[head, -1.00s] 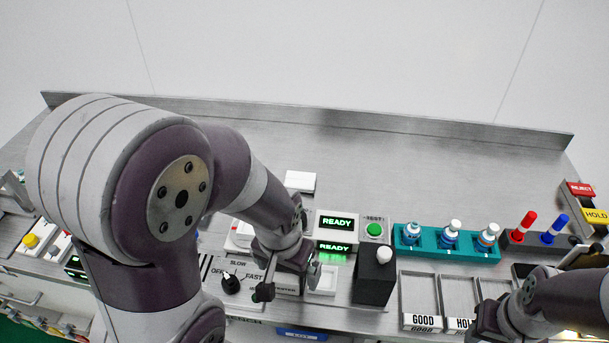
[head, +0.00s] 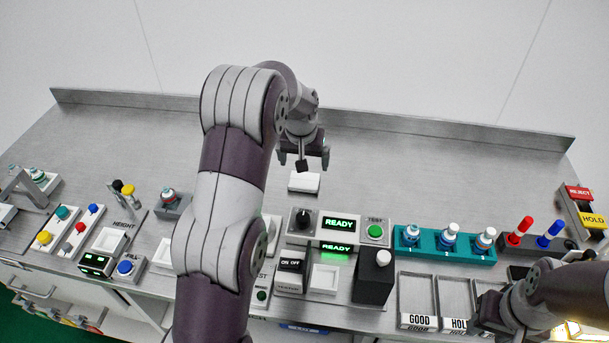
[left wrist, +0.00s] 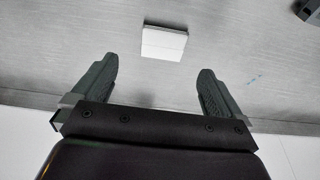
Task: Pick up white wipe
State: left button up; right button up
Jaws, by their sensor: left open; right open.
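The white wipe (head: 304,182) is a small white block lying flat on the steel worktop, behind the READY display. My left gripper (head: 305,162) is just behind the wipe in the head view, with its fingers spread apart. In the left wrist view the wipe (left wrist: 163,43) lies ahead of the open fingertips (left wrist: 157,66), roughly centred between them and apart from them. My right gripper (head: 484,312) is at the front right, over the label trays; its fingers are partly hidden by the arm.
The READY tester box (head: 338,224) stands in front of the wipe. A teal rack (head: 425,252) of vials is to its right, and a black box with a white knob (head: 374,280) is nearer. The worktop behind (head: 430,160) is clear up to the raised back edge (head: 400,122).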

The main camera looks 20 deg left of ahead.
aim_at(304, 179)
pick_arm(q)
jog(key=p+x, duration=0.1)
jog(key=x, duration=0.3)
jog(key=a+p+x, duration=0.1)
jog(key=x, duration=0.3)
jog(key=w+p+x, duration=0.1)
jog(key=x, duration=0.3)
jog(key=shift+w+a+r, duration=0.1)
jog(key=shift+w+a, duration=0.05)
jog(key=shift+a, duration=0.05)
jog(key=shift+w+f, duration=0.15)
jog(key=shift+f, duration=0.25)
jog(key=shift+r, duration=0.1)
jog(key=c, duration=0.8)
jog(key=shift+r, duration=0.45)
notch_tip(304, 179, up, 3)
jog(key=shift+r+b, duration=0.1)
jog(key=shift+b, duration=0.7)
jog(key=shift+s+d+r+b, duration=0.2)
jog(key=shift+d+r+b, duration=0.2)
jog(key=shift+d+r, duration=1.15)
jog(key=shift+s+d+r+b, duration=0.15)
jog(key=shift+d+r+b, duration=0.45)
jog(key=shift+d, duration=1.7)
jog(key=shift+s+d+r+b, duration=0.25)
jog(key=shift+d+r, duration=1.05)
jog(key=shift+d, duration=0.65)
